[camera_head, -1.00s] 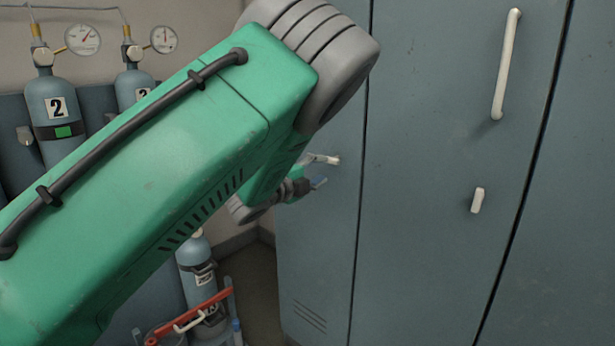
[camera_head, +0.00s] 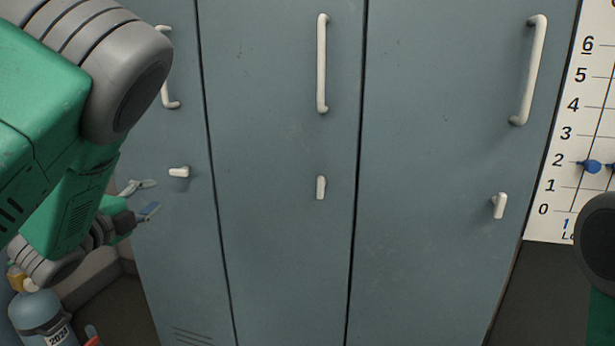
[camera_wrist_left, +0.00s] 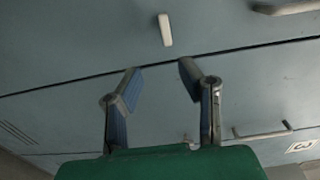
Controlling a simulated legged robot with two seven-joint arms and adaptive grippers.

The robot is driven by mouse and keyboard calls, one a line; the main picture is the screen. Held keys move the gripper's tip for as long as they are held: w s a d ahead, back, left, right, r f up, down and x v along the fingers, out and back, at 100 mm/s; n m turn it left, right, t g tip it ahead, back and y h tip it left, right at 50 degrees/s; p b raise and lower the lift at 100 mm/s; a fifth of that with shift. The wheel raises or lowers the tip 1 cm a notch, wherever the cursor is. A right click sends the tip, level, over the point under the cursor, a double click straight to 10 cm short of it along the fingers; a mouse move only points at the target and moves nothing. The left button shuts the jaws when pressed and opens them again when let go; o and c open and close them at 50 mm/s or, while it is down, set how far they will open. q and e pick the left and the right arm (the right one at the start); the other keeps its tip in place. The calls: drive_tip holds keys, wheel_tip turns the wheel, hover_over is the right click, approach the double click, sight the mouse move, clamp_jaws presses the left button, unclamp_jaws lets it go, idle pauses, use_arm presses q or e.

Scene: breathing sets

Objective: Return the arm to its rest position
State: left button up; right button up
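My left arm enters the head view from the left, green with grey joints. My left gripper (camera_head: 148,197) is in front of the leftmost blue-grey locker door (camera_head: 175,250), below and left of its sideways-turned white latch (camera_head: 179,172). In the left wrist view the two fingers (camera_wrist_left: 160,72) stand apart with nothing between them, facing the locker doors. A white latch (camera_wrist_left: 165,30) lies beyond the fingertips there. A dark round part and a green part at the head view's right edge look like my right arm; its gripper is out of view.
The middle locker door (camera_head: 275,230) and right locker door (camera_head: 430,240) are shut, with upright white handles (camera_head: 322,62) and latches. A white numbered board (camera_head: 580,140) with blue markers hangs at right. A gas cylinder (camera_head: 42,315) stands at lower left.

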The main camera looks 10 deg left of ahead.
use_arm(q)
drive_tip(key=s+d+f+n+g+y+p, duration=0.15)
drive_tip(key=s+f+n+g, duration=0.35)
drive_tip(key=f, duration=0.6)
drive_tip(key=s+d+f+n+g+y+p, duration=0.1)
drive_tip(key=s+d+f+n+g, duration=0.15)
drive_tip(key=s+f+n, duration=0.65)
drive_tip(key=s+d+f+n+g, duration=0.1)
drive_tip(key=s+d+f+g, duration=0.2)
drive_tip(key=s+f, duration=0.2)
drive_tip(key=s+d+f+n+g+h+p, duration=0.1)
drive_tip(key=s+d+f+g, duration=0.2)
drive_tip(key=s, duration=0.7)
drive_tip(key=s+d+f+n+g+p, duration=0.1)
drive_tip(key=s+d+f+n+g, duration=0.1)
drive_tip(key=s+f, duration=0.4)
drive_tip(key=s+d+g, duration=0.1)
drive_tip(key=s+d, duration=0.1)
drive_tip(key=shift+d+f+g, duration=0.3)
drive_tip(key=shift+g, duration=0.05)
drive_tip(key=shift+w, duration=0.2)
